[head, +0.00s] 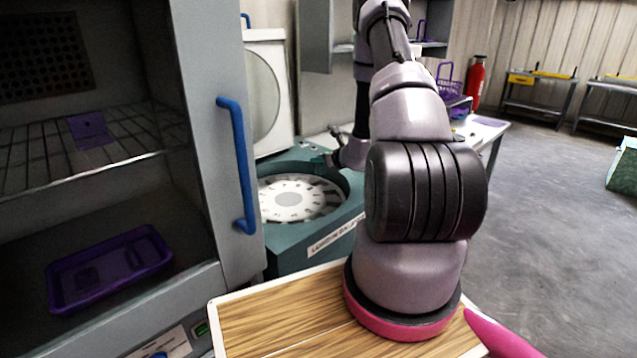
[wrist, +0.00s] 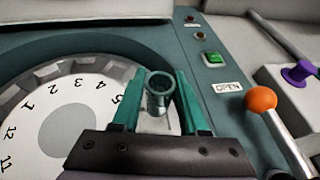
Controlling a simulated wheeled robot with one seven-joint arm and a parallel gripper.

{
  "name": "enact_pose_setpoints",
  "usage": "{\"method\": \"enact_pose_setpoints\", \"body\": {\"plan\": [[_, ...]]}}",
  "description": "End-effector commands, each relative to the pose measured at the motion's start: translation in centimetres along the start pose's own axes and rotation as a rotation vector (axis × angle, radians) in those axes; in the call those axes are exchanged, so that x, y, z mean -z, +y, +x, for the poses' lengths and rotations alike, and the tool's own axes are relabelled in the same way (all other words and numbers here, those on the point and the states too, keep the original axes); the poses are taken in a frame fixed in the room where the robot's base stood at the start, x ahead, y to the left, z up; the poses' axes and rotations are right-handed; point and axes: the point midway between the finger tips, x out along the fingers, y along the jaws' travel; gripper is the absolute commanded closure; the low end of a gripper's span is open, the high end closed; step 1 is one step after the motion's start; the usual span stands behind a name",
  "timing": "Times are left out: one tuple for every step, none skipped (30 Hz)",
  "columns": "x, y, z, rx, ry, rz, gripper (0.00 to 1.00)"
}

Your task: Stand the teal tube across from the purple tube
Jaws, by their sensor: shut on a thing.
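The teal tube (wrist: 160,84) is upright between the two teal fingers of my gripper (wrist: 160,100), its open round mouth showing in the wrist view. My gripper is shut on it, over the right side of the numbered white rotor (wrist: 78,122). In the head view my gripper (head: 322,160) is at the far right rim of the centrifuge bowl, and the rotor (head: 290,198) lies in the open bowl. The tube cannot be made out there. I cannot see the purple tube in either view; part of the rotor is hidden by my gripper.
The centrifuge (head: 310,250) has its round lid (head: 262,95) raised behind. Its panel has a green button (wrist: 213,58) and an orange-knobbed lever (wrist: 261,99). An open cabinet with a blue handle (head: 238,165) stands left, holding a purple tray (head: 110,270).

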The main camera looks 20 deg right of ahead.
Motion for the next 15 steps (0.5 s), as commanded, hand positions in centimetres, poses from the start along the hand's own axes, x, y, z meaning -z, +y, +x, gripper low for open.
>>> {"method": "enact_pose_setpoints", "body": {"plan": [[0.9, 0.0, 0.4, -0.001, 0.001, 0.002, 1.00], [1.3, 0.0, 0.5, -0.001, 0.000, 0.002, 1.00], [1.6, 0.0, 0.7, 0.000, -0.001, 0.002, 1.00], [1.8, 0.0, 0.8, 0.000, -0.001, 0.001, 1.00], [2.0, 0.0, 0.9, 0.000, -0.001, 0.001, 1.00], [2.3, 0.0, 1.0, 0.000, -0.001, 0.000, 1.00], [2.4, 0.0, 1.0, 0.000, -0.001, 0.000, 1.00], [2.6, 0.0, 1.1, 0.000, 0.000, 0.000, 1.00], [3.0, 0.0, 1.3, 0.000, 0.000, 0.000, 1.00], [3.5, 0.0, 1.4, 0.000, 0.001, 0.002, 1.00], [3.9, 0.0, 1.6, 0.000, 0.001, 0.002, 1.00], [4.5, 0.0, 1.8, 0.000, 0.000, 0.002, 1.00], [5.0, 0.0, 2.0, 0.000, 0.001, 0.002, 1.00], [5.3, 0.0, 2.2, 0.000, 0.000, 0.002, 1.00], [5.8, 0.0, 2.4, -0.001, 0.000, 0.002, 1.00]]}}
